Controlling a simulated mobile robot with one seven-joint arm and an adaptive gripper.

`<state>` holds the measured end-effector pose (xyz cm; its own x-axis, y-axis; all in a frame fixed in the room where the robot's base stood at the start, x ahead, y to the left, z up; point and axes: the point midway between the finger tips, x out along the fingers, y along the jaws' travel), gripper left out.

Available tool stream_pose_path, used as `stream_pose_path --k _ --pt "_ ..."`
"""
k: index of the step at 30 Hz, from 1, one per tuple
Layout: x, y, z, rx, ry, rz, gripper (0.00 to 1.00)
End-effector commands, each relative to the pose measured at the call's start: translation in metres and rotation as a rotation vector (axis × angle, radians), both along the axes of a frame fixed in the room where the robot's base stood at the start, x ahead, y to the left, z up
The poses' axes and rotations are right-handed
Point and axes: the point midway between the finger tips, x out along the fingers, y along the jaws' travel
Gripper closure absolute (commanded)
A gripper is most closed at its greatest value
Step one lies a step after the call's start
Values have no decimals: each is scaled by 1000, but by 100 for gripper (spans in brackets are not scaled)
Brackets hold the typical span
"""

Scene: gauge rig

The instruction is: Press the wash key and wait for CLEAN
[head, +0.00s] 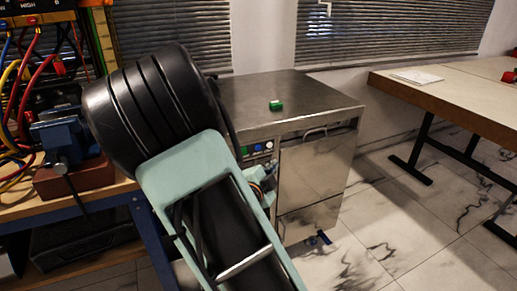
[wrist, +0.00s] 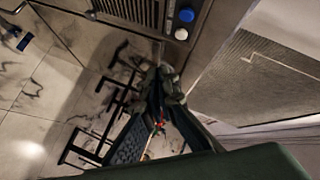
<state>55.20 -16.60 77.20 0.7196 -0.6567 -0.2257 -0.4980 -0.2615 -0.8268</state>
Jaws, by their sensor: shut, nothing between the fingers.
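The steel washer cabinet (head: 315,165) stands in the middle of the head view. Its control panel has a small green element (head: 244,150), a blue key (head: 257,148) and a pale round key (head: 269,145). In the wrist view the blue key (wrist: 187,15) and the pale key (wrist: 181,34) show close up on the metal front. My gripper (wrist: 172,76) is shut and empty, with its tips just below the pale key in that picture. I cannot tell whether they touch the panel. My arm hides the panel's left part in the head view. No CLEAN wording is readable.
A small green block (head: 276,105) lies on the cabinet top. A workbench with a blue vise (head: 65,138) and cables is at left. A wooden table (head: 455,95) stands at right. Tiled floor (head: 375,235) between cabinet and table is clear.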

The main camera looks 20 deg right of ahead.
Motion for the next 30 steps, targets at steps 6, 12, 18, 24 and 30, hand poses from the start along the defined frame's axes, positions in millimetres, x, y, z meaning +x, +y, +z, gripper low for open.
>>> stream_pose_path --k 6,12,18,24,30 --pt "32 1 2 -2 0 0 100" --pt "57 2 0 0 -1 -1 100" --pt "70 2 0 1 -1 0 100" --pt "72 2 0 0 1 -1 100" --pt "72 2 0 0 1 -1 100"
